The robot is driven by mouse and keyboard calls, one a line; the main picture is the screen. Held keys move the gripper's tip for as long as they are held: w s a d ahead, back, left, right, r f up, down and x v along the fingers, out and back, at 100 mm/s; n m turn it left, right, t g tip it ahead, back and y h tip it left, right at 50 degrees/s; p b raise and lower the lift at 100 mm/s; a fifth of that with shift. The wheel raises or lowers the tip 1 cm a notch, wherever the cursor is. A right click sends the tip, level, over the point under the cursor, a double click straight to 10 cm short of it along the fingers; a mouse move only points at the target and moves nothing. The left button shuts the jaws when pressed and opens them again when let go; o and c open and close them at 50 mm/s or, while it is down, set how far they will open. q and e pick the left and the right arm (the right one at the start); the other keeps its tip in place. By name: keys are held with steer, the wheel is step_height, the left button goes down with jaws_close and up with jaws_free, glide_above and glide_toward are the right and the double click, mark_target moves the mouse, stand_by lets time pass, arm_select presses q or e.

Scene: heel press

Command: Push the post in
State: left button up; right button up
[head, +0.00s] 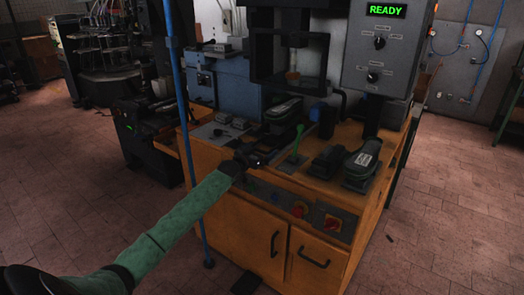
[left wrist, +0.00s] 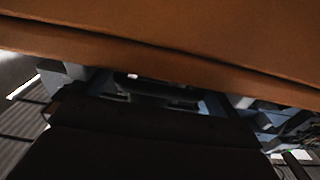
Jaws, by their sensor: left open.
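A green upright post (head: 298,139) with a knobbed top stands tilted on a small pale plate on the wooden cabinet's top. It may be the post meant, but I cannot be sure. My left gripper (head: 262,160) is open and empty at the cabinet's front edge, to the left of and nearer than the green post, apart from it in the head view. In the left wrist view a brown surface (left wrist: 180,50) fills the top, very close, and the post does not show. My right gripper is not in view.
The wooden cabinet (head: 232,215) carries a press frame (head: 290,83), dark shoe-like forms (head: 362,163) and a red button (head: 299,209) on its front panel. A grey control box (head: 385,50) reads READY. A blue vertical pole (head: 186,110) stands at left.

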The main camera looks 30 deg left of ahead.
arm_select(q)
steer(key=s+b, duration=0.1)
steer(key=s, duration=0.5)
steer(key=shift+s+a, duration=0.2)
steer(key=shift+s, duration=0.15)
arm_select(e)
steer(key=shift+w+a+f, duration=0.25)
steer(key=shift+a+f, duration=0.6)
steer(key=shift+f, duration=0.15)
